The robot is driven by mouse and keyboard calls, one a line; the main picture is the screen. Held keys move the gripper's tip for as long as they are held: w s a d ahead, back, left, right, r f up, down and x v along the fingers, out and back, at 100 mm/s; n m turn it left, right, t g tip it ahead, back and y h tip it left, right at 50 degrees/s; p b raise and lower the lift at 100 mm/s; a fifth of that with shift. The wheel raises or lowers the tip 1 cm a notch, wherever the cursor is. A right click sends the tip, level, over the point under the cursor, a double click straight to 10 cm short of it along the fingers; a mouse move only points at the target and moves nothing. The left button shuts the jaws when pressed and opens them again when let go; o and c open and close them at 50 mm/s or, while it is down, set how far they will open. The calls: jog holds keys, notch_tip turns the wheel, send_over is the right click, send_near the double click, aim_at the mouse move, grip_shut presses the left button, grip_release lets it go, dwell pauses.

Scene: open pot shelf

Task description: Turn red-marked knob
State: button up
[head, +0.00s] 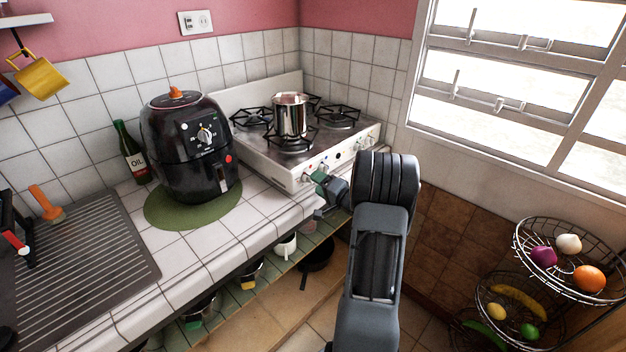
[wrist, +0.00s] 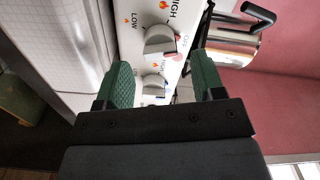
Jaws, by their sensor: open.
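The stove (head: 300,180) has a row of knobs on its white front panel, with small coloured marks too small to match surely in the head view. In the wrist view, a grey knob (wrist: 160,40) with a red mark at its right side sits beside the printed LOW, HIGH and OFF. A second grey knob (wrist: 153,84) lies below it in the picture, partly between the fingers; its mark is unclear. My gripper (wrist: 161,62) is open, with green pads on both sides and nothing held. In the head view my gripper (head: 319,181) is close to the stove's front panel.
A steel pot (head: 290,114) stands on the stove; it also shows in the wrist view (wrist: 232,40). A black air fryer (head: 188,147) on a green mat (head: 160,217) stands left of the stove. A wire fruit rack (head: 520,240) is at the right.

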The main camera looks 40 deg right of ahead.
jog(key=shift+w+a, duration=0.15)
jog(key=shift+w, duration=0.6)
jog(key=shift+w+a, duration=0.1)
jog(key=shift+w, duration=0.65)
jog(key=c, duration=0.9)
